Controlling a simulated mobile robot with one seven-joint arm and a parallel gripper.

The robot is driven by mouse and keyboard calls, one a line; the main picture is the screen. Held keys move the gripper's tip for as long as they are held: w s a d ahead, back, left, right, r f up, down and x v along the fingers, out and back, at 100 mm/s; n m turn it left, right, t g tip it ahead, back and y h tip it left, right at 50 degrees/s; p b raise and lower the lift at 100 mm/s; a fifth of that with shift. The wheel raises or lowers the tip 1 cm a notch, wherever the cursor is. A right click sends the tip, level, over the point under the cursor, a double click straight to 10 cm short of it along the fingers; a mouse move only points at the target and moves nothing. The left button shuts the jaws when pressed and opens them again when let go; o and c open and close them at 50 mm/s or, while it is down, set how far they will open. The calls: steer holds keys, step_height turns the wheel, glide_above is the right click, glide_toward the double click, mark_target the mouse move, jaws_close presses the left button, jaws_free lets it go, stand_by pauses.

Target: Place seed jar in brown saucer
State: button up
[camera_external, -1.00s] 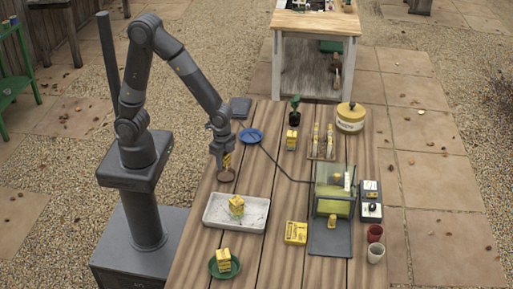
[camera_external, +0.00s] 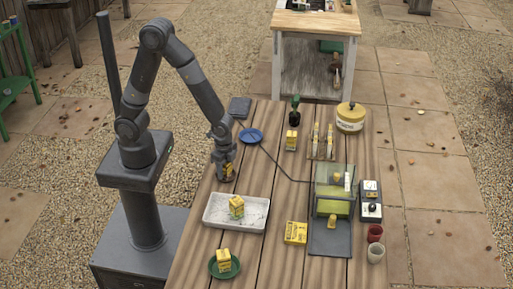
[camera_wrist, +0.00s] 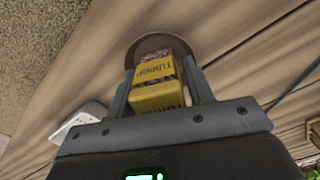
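The seed jar, a yellow container labelled TURNIP (camera_wrist: 155,95), is between the two fingers of my gripper (camera_wrist: 160,78) in the wrist view. The fingers are shut on its sides. In the external view the jar (camera_external: 228,170) is low over the table's left side, below my gripper (camera_external: 224,168). The brown saucer (camera_wrist: 133,52) lies around and beyond the jar's far end in the wrist view. In the external view the jar and gripper mostly hide the saucer. I cannot tell whether the jar touches it.
A white tray (camera_external: 210,217) with a yellow jar stands close in front. A green saucer (camera_external: 213,270) holds another yellow jar. A blue saucer (camera_external: 251,135) lies behind. A cable, a yellow packet (camera_external: 296,233) and a clear-sided machine (camera_external: 334,190) are to the right.

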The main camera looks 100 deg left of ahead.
steer(key=shift+o, duration=1.1)
step_height(320, 180, up, 12)
steer(key=shift+r, duration=0.25)
steer(key=s+a+r+n+t, duration=0.4)
steer(key=s+r+n+t, duration=0.1)
steer(key=s+r, duration=0.9)
steer(key=shift+r+t, duration=0.3)
steer(key=shift+r, duration=0.15)
